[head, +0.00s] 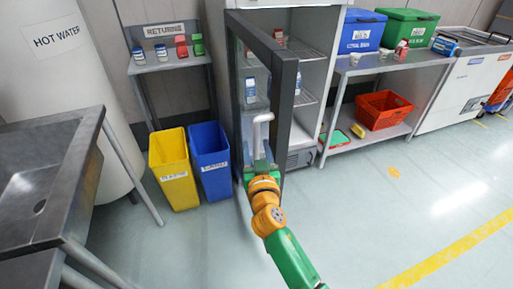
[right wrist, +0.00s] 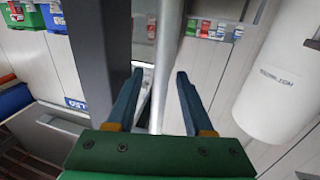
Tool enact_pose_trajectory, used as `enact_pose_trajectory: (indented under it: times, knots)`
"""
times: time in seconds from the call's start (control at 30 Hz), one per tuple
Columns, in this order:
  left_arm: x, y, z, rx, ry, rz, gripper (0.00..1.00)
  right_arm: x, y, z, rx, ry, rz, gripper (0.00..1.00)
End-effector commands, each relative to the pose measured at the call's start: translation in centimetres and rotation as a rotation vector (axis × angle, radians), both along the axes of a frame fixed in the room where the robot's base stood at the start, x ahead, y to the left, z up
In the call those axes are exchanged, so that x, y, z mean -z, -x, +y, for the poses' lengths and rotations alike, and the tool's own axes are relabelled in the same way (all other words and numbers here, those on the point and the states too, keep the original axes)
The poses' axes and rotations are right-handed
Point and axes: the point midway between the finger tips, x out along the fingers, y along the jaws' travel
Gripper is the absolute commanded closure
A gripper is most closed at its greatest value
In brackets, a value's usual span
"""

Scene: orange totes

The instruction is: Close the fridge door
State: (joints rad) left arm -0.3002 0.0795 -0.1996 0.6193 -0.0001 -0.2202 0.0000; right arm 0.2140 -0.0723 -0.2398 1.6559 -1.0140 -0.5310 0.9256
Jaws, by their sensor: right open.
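The fridge (head: 318,50) is at the back centre of the head view, and its interior shelves show. Its dark-framed glass door (head: 285,110) stands open and sticks out toward me. A pale vertical handle (head: 257,130) is on the door's left face. My right gripper (head: 261,163) is at the handle's lower end. In the right wrist view my right gripper (right wrist: 159,74) is open, with the grey handle bar (right wrist: 168,40) seen between its fingers. The dark door frame (right wrist: 100,50) runs beside the left finger. I cannot tell whether the fingers touch the handle. My left gripper is not in view.
A yellow bin (head: 172,168) and a blue bin (head: 209,160) stand left of the door. A bench (head: 402,58) with a red crate (head: 383,109) below is to the right. A metal sink (head: 45,165) is at the left. The floor right of my arm is clear.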

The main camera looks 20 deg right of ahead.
Motion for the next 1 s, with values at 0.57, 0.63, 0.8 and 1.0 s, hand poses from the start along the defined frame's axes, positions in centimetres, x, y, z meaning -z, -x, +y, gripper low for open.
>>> enact_pose_trajectory:
  times: [0.57, 0.63, 0.8, 1.0]
  knots:
    - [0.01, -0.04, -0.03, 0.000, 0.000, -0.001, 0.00, 0.06, 0.04, 0.02, 0.000, 0.000, 0.001, 1.00]
    - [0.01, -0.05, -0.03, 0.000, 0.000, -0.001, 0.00, 0.07, 0.04, 0.02, 0.000, 0.000, 0.001, 1.00]
    - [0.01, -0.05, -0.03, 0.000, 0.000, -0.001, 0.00, 0.08, 0.05, 0.02, 0.000, 0.001, 0.002, 1.00]
    - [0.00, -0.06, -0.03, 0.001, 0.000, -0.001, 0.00, 0.10, 0.05, 0.02, 0.000, 0.001, 0.002, 1.00]
